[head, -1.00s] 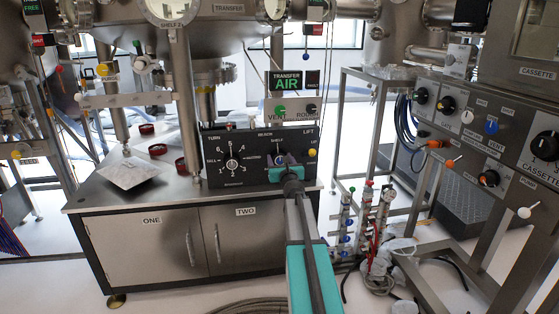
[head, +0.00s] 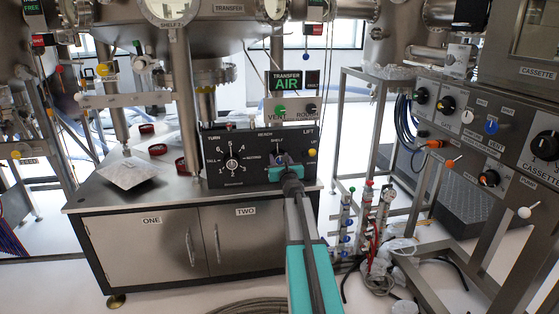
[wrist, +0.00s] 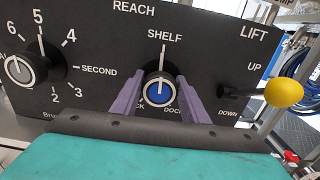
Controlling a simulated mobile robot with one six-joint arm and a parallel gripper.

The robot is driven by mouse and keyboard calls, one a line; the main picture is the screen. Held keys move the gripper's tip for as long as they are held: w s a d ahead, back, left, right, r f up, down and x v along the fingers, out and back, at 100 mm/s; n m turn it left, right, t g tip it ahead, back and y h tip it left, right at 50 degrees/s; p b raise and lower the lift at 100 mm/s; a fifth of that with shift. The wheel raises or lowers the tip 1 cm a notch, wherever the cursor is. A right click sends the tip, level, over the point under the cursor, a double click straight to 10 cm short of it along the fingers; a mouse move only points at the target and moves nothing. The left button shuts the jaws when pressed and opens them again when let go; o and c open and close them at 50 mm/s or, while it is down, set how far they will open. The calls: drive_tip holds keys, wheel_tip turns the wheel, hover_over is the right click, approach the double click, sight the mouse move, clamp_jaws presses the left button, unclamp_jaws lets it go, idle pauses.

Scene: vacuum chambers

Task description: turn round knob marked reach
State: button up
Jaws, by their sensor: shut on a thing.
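The black control panel (head: 212,167) stands on the steel cabinet. In the wrist view, the knob under the word REACH is a round knob with a blue cap (wrist: 159,92), and its white pointer line is near upright, toward SHELF. My gripper (wrist: 160,97) is shut on this knob, with one purple finger on each side of it. In the head view, my gripper (head: 283,160) is at the panel's right half and hides most of the knob. The lower labels by the knob are partly covered by the fingers.
Left of it is the TURN dial (wrist: 20,69) with numbers around it. Above the panel is a small box with a green VENT knob (head: 280,109). Red-rimmed dishes (head: 147,129) stand on the cabinet.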

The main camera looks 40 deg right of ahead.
drive_tip(key=shift+n, duration=0.3)
drive_tip(key=n+b, duration=0.2)
drive_tip(key=n, duration=0.1)
drive_tip(key=shift+a+f+n, duration=0.1)
drive_tip(key=shift+f+n, duration=0.05)
drive_tip(key=shift+n, duration=0.15)
drive_tip(key=n+b, duration=0.1)
drive_tip(key=n, duration=0.2)
drive_tip(key=shift+w+a+n+b, duration=0.1)
drive_tip(key=shift+n+b, duration=0.2)
drive_tip(key=shift+b, duration=0.05)
drive_tip(key=n+b, duration=0.2)
drive_tip(key=n, duration=0.1)
drive_tip(key=shift+f+n, duration=0.1)
drive_tip(key=shift+n, duration=0.2)
drive_tip(key=n+b, duration=0.2)
drive_tip(key=n, duration=0.1)
drive_tip(key=shift+f+n, duration=0.1)
drive_tip(key=shift+n, duration=0.2)
drive_tip(key=n+b, duration=0.4)
drive_tip(key=n, duration=0.2)
drive_tip(key=shift+f, duration=0.2)
drive_tip(key=n+b, duration=0.4)
drive_tip(key=n, duration=0.1)
drive_tip(key=shift+f+n+b, duration=0.1)
drive_tip(key=shift+n+b, duration=0.2)
drive_tip(key=shift+b, duration=0.05)
drive_tip(key=shift+n+b, duration=0.8)
drive_tip(key=shift+n, duration=0.4)
